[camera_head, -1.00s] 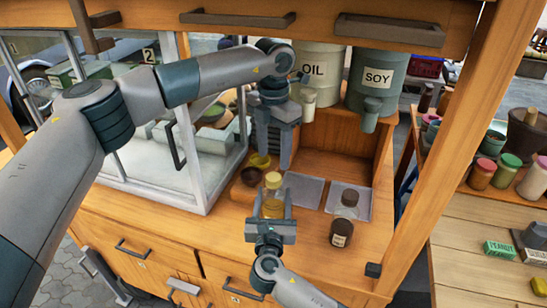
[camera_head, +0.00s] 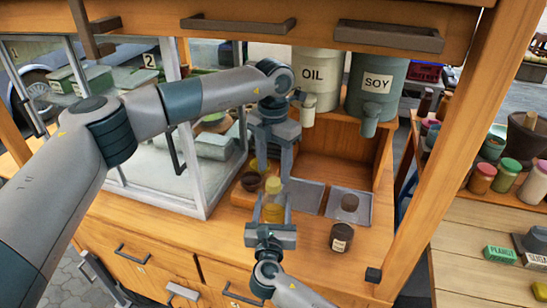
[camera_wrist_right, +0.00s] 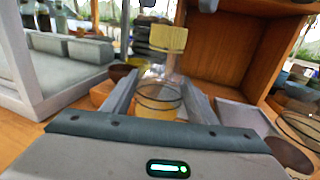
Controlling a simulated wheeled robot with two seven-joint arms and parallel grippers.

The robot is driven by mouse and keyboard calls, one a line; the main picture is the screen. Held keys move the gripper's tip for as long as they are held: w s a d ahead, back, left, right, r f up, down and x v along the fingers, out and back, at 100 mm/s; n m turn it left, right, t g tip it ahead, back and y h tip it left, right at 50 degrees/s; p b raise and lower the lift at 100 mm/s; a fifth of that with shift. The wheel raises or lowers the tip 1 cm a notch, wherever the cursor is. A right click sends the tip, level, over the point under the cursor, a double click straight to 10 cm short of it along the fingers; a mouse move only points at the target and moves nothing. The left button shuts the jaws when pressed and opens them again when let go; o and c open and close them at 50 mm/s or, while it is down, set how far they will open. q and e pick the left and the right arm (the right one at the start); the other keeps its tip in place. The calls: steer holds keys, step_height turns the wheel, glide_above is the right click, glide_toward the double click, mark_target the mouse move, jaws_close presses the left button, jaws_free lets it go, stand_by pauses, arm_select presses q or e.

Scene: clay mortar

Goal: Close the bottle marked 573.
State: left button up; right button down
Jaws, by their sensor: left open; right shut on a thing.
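A clear bottle (camera_head: 273,208) with yellow contents and a yellow cap (camera_head: 273,185) stands upright on the wooden counter (camera_head: 305,226). My right gripper (camera_head: 272,222) is shut on the bottle's body; the bottle (camera_wrist_right: 158,100) also shows between its fingers in the right wrist view. There the yellow cap (camera_wrist_right: 167,38) sits at the top of the neck; I cannot tell if it is tight. My left gripper (camera_head: 275,160) is open and points down, just above and behind the cap, its fingers apart from the cap. No mark 573 is readable.
A small dark bowl (camera_head: 250,181) is left of the bottle. A glass case (camera_head: 190,170) bounds the left.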

mark_target(273, 181)
arm_select(q)
steer(key=shift+f, duration=1.9)
steer(key=c, duration=1.1)
steer(key=o, duration=1.2)
steer(key=shift+r, duration=0.1)
